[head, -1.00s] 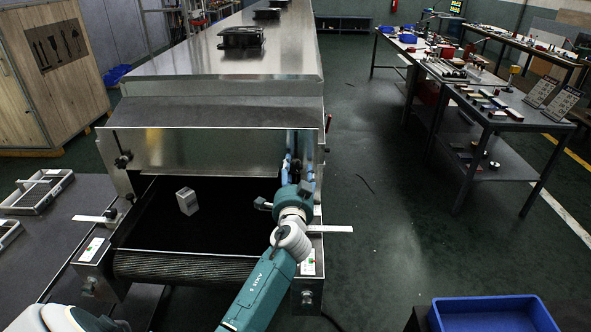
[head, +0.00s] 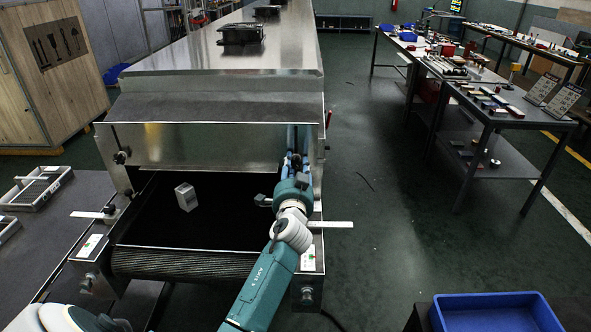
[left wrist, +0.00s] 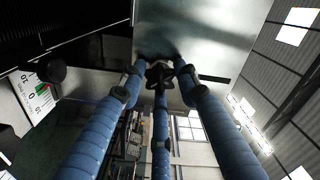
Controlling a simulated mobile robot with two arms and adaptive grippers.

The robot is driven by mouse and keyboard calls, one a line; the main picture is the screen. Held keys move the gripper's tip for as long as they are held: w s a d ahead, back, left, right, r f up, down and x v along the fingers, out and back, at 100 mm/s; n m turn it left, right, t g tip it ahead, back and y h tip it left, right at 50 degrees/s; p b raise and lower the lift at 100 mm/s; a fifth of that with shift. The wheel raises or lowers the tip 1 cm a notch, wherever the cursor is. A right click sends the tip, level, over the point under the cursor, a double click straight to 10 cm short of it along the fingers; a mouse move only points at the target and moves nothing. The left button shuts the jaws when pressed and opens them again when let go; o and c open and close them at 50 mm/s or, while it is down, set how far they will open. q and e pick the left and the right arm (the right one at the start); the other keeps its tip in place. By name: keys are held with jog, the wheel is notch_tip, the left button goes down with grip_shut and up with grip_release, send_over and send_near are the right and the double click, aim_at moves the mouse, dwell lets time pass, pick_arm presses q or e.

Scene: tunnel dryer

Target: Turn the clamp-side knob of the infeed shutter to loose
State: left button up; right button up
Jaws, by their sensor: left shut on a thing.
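The infeed shutter (head: 205,145) is a shiny metal panel across the tunnel mouth. A dark knob (head: 122,158) sits at its left edge. My left gripper (head: 293,152) reaches up to the shutter's right edge, its blue fingers hiding most of that spot. In the left wrist view, the padded fingers (left wrist: 159,78) close around a small dark lobed knob (left wrist: 158,73) in front of the metal sheet. Which way the knob is turned I cannot tell. My right gripper is not in view.
A grey block (head: 186,197) stands on the black belt (head: 150,225). A metal strip (head: 331,224) sticks out right of the infeed frame. A blue bin (head: 490,312) is at lower right. Workbenches with tools (head: 487,110) stand at right; the floor between is clear.

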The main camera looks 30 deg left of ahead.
pick_arm(q)
jog(key=o, duration=1.1)
jog(key=shift+o, duration=0.2)
jog(key=v, duration=1.2)
